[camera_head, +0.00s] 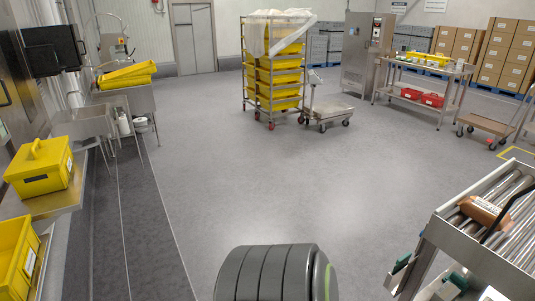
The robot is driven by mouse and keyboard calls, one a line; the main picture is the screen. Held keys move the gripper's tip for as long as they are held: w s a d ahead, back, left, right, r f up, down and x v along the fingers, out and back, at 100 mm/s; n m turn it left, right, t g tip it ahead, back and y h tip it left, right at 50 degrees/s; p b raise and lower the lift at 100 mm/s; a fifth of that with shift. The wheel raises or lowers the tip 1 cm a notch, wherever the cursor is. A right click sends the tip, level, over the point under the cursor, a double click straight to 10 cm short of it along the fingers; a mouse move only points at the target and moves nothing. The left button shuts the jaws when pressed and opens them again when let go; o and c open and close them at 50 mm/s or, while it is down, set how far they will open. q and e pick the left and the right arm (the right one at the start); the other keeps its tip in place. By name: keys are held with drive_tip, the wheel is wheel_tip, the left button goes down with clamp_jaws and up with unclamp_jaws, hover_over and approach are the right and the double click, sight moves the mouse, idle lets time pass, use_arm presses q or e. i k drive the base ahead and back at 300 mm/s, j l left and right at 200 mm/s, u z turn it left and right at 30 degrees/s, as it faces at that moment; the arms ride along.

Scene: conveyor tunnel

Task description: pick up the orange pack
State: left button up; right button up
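An orange-brown pack (483,211) with a pale label lies on a roller conveyor (463,237) at the right edge of the head view. A thin dark bar or cable crosses in front of its right end and hides a little of it. The metal rollers run on past the right edge of the picture. Neither of my grippers shows in this view, so nothing can be told of how they stand.
Yellow bins stand on a left-hand steel table (55,203). A rack of yellow crates (278,88), a small cart (328,113), a steel table with red bins (424,75) and a trolley (486,126) stand farther back. The middle floor is clear.

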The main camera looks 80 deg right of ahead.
sight(477, 208)
drive_tip(key=z, duration=4.15)
